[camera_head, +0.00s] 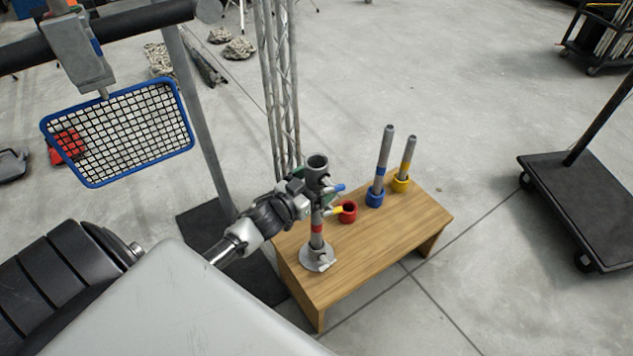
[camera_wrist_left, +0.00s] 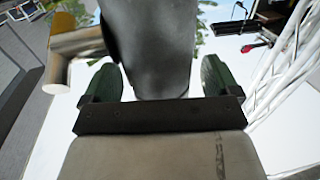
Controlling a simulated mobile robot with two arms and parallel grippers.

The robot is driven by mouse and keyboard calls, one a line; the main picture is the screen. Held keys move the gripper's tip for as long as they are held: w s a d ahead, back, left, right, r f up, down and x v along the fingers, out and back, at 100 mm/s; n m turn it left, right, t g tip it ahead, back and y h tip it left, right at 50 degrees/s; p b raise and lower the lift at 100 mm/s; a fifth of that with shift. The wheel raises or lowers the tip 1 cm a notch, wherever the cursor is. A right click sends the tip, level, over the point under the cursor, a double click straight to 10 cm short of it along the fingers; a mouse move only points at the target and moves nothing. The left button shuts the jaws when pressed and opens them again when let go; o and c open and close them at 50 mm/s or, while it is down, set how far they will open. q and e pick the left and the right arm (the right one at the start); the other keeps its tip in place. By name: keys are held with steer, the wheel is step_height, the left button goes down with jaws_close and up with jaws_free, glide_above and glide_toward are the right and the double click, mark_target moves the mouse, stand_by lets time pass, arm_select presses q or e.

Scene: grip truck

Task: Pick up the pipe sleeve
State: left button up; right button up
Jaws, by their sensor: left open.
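A grey pipe sleeve (camera_head: 317,172), an open-topped tube, sits upright at the top of a post (camera_head: 317,229) with a red band and a round metal base (camera_head: 318,258). Blue-tipped and yellow-tipped parts stick out on its right side. My left gripper (camera_head: 321,193) is at the sleeve, its jaws open. In the left wrist view the grey sleeve (camera_wrist_left: 155,45) stands between the two dark green fingers of the gripper (camera_wrist_left: 156,80), with narrow gaps visible at both sides. The gripper and arm partly hide the sleeve's lower part. My right gripper is not in view.
The post stands on a wooden bench (camera_head: 375,251) with a red ring (camera_head: 348,211), a blue-based rod (camera_head: 381,168) and a yellow-based rod (camera_head: 405,165). A lattice truss (camera_head: 281,85) rises close behind. A blue-framed grid (camera_head: 118,133) hangs left; a cart (camera_head: 590,190) stands right.

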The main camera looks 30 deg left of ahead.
arm_select(q)
steer(key=c, duration=1.4)
steer(key=shift+r, duration=0.15)
